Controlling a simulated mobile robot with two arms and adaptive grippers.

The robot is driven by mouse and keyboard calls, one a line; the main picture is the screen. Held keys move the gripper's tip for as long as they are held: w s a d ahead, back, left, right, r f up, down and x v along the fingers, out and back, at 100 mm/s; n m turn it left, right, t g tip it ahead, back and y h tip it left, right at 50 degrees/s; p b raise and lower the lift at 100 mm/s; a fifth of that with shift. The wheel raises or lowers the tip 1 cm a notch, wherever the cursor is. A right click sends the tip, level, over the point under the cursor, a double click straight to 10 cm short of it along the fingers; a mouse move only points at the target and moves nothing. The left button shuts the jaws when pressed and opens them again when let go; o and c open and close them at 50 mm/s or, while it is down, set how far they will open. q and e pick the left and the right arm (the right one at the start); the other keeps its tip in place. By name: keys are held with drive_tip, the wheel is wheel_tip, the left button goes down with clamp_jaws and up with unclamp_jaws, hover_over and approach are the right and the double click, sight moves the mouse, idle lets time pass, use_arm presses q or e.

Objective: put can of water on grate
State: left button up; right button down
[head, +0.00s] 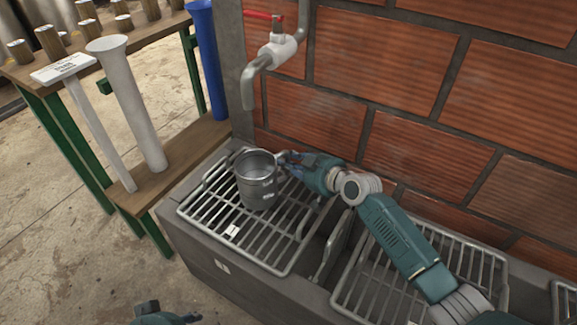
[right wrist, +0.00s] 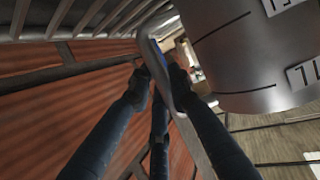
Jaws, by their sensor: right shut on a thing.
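The grey metal can (head: 260,190) is upright over the left grate (head: 205,212), near the wall side. I cannot tell whether its base touches the bars. Its inside looks grey and I cannot make out a water surface. My right gripper (head: 287,159) is at the can's right side, shut on its handle. In the right wrist view, the fingers (right wrist: 160,75) close around the flat handle strip (right wrist: 190,122), beside the can's marked wall (right wrist: 240,62). My left gripper (head: 165,316) shows only in part at the bottom edge, with its fingers unclear.
A tap (head: 278,52) with a red lever sticks out of the brick wall above the left grate. A second grate (head: 385,290) lies to the right, under my right arm.

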drive_tip(key=shift+f, duration=0.55)
use_arm(q)
drive_tip(key=shift+w+d, duration=0.1)
drive_tip(key=shift+w, duration=0.25)
use_arm(e)
drive_tip(key=shift+r, duration=0.1)
use_arm(q)
drive_tip(key=shift+w+d+r+t, duration=0.1)
drive_tip(key=shift+w+t, duration=0.15)
drive_tip(key=shift+w, duration=0.1)
drive_tip(key=shift+w+d+r+t, duration=0.1)
drive_tip(key=shift+w+t, duration=0.15)
drive_tip(key=shift+w, duration=0.1)
use_arm(e)
drive_tip(key=c, duration=1.6)
unclamp_jaws()
